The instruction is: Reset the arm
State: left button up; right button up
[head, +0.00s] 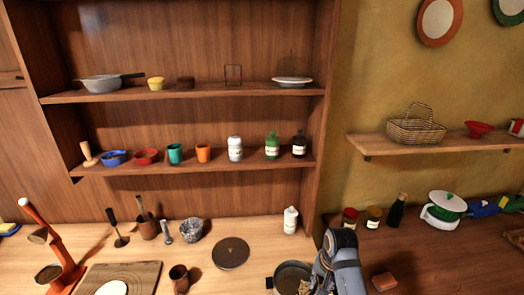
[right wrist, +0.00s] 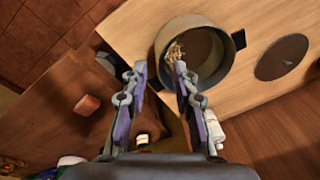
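My right gripper (right wrist: 160,68) is open, with a clear gap between its two fingers in the right wrist view. Nothing is held between them. A dark pan (right wrist: 228,68) with light brown pieces in it (right wrist: 175,51) lies beyond the fingertips, nearest the right finger. In the head view my right arm (head: 340,262) comes in at the bottom, just right of the pan (head: 282,271), and covers part of it. My left arm and gripper are not in view.
A white bottle (head: 290,220) and a dark round disc (head: 231,253) stand near the pan. A reddish block (head: 384,281) lies to the right. Shelves (head: 200,167) with cups and bottles rise behind. An orange stand (head: 62,255) and cutting board (head: 140,275) are at left.

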jog(key=s+d+f+n+t+h, duration=0.1)
jog(key=s+d+n, duration=0.25)
jog(key=s, duration=0.65)
jog(key=s+d+f+n+t+h, duration=0.15)
jog(key=s+n, duration=0.25)
jog(key=s, duration=0.6)
notch_tip(320, 180, down, 31)
jog(key=s+d+g+b, duration=0.2)
jog(key=d+b, duration=0.1)
jog(key=b, duration=0.4)
pick_arm(q)
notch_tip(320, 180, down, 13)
jog(key=b, duration=0.6)
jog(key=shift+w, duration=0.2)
pick_arm(e)
jog(key=s+f+m+y, duration=0.1)
jog(key=s+f, duration=1.8)
jog(key=f, duration=0.4)
jog(key=shift+d+f+g, duration=0.15)
jog(key=shift+d+g, duration=0.2)
jog(key=shift+d, duration=0.05)
